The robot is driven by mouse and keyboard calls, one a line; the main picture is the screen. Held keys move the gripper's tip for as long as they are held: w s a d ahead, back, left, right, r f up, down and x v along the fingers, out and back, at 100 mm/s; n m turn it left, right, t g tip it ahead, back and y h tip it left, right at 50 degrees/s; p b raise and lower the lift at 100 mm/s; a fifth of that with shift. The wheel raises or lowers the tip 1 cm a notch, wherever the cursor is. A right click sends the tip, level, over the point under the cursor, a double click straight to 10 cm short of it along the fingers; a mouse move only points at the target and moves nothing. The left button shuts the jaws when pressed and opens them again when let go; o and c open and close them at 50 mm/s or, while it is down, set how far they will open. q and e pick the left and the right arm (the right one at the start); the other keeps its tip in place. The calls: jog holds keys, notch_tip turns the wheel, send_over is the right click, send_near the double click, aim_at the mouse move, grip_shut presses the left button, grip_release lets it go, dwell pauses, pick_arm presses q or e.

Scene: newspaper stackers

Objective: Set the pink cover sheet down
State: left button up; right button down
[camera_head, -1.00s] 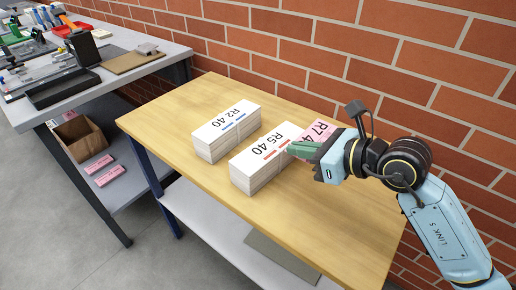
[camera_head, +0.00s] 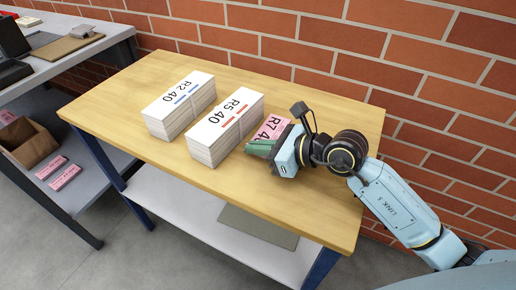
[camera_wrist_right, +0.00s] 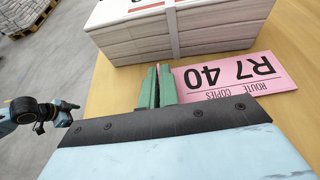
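The pink cover sheet (camera_head: 273,127), marked R7 40, is low over or on the wooden table, right of the R5 40 stack. It also shows in the right wrist view (camera_wrist_right: 228,76), with its face up and one edge against my green fingers. My right gripper (camera_head: 258,147) is at that edge, low by the tabletop; in its wrist view the fingers (camera_wrist_right: 157,84) are nearly together, pinching the sheet's near side. The fingers hide part of the sheet, and contact with the table is unclear. My left arm shows small in the right wrist view (camera_wrist_right: 35,113); its fingers are too small to read.
The strapped R5 40 stack (camera_head: 226,130) stands just left of the sheet, and the R2 40 stack (camera_head: 180,105) farther left. The front right tabletop (camera_head: 325,215) is bare. A brick wall (camera_head: 300,40) runs behind. A grey bench (camera_head: 70,60) stands left.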

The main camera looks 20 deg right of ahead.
jog(key=shift+f, duration=0.1)
jog(key=c, duration=2.1)
grip_release()
jog(key=shift+f, duration=0.1)
jog(key=o, duration=0.5)
jog(key=shift+c, duration=0.2)
